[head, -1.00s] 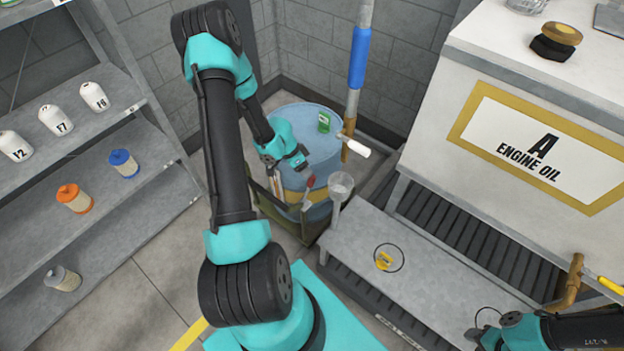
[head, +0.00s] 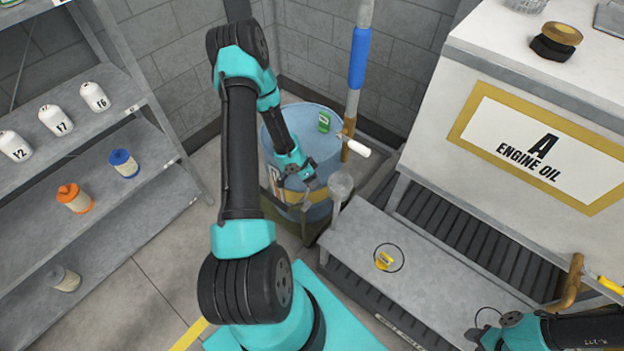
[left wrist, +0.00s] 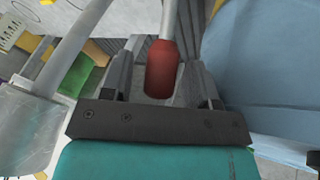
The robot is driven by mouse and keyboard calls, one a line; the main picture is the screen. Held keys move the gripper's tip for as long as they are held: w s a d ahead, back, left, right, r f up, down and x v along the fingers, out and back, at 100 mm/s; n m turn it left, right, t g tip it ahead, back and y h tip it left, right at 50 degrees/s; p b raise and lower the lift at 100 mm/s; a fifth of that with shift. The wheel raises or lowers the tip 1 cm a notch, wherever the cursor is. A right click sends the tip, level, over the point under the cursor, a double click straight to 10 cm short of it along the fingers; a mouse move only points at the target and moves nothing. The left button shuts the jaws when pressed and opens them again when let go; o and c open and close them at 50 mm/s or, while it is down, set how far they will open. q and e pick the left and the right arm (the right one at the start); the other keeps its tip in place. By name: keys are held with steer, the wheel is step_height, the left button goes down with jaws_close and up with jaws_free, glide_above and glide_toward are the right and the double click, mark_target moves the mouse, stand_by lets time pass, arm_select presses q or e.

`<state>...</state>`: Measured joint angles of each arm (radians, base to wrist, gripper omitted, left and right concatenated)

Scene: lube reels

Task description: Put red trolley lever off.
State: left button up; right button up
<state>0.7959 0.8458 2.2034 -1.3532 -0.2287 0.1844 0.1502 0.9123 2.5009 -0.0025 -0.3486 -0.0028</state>
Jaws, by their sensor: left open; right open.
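The red trolley lever shows in the left wrist view as a rounded red grip (left wrist: 163,72) on a pale metal rod. It stands between the two fingers of my open left gripper (left wrist: 163,85), with a gap visible at each side. In the head view my left gripper (head: 308,184) is low in front of the blue drum (head: 325,150) and hides the lever there. My right gripper (head: 478,337) is open at the bottom right, far from the lever, and partly cut off by the picture edge.
A clear cup on a grey post (head: 341,187) stands just right of my left gripper. A grey step (head: 420,265) lies right of it, before the engine oil cabinet (head: 540,140). Shelves with bottles and filters (head: 75,200) are at left. A pump pipe (head: 358,60) rises behind the drum.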

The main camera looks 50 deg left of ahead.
arm_select(q)
jaws_close()
stand_by(0.5)
